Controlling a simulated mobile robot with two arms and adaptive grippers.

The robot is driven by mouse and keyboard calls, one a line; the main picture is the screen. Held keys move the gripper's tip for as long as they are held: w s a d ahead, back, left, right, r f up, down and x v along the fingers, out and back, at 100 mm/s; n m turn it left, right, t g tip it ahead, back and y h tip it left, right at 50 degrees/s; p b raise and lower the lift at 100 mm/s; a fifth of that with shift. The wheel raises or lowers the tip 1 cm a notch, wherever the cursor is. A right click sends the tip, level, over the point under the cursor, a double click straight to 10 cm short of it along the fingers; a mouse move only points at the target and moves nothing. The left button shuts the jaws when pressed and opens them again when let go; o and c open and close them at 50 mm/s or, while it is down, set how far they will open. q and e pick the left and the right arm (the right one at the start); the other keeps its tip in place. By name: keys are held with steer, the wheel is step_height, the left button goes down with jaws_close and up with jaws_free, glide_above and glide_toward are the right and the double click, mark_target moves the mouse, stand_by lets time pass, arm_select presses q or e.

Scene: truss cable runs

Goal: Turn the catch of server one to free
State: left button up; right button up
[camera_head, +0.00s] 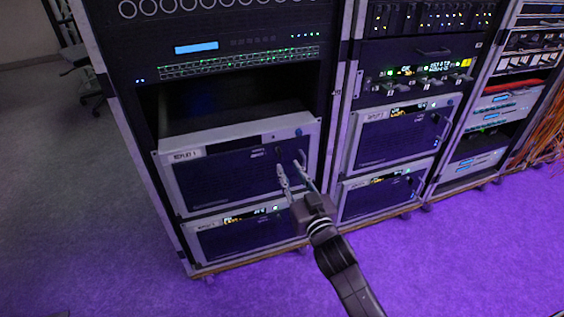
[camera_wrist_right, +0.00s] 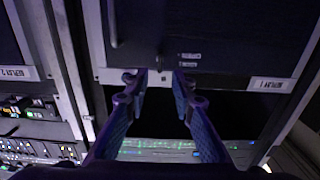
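Server one is the grey-framed unit labelled REPLAY 1 (camera_head: 225,177) in the left rack; its dark front panel also shows upside down in the right wrist view (camera_wrist_right: 225,30). A small dark catch (camera_wrist_right: 160,56) sits on that panel, beside two small text labels (camera_wrist_right: 190,59). The labels are too small to read, and I cannot tell the catch's position. My right gripper (camera_head: 291,160) is in front of the panel's right part. In the wrist view its fingers (camera_wrist_right: 160,82) are apart with nothing between the tips, and the catch lies just beyond the gap. My left gripper is not in view.
An empty dark bay (camera_head: 240,105) is open above server one. A similar unit (camera_head: 245,237) sits below it. The middle rack holds a unit labelled REPLAY 2 (camera_head: 395,140). A handle (camera_wrist_right: 112,25) stands out near the catch. The purple-lit floor in front is clear.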

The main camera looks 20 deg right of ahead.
mark_target(281, 156)
steer(key=w+b, duration=0.1)
steer(key=w, duration=0.5)
steer(key=shift+a+f, duration=0.1)
jaws_close()
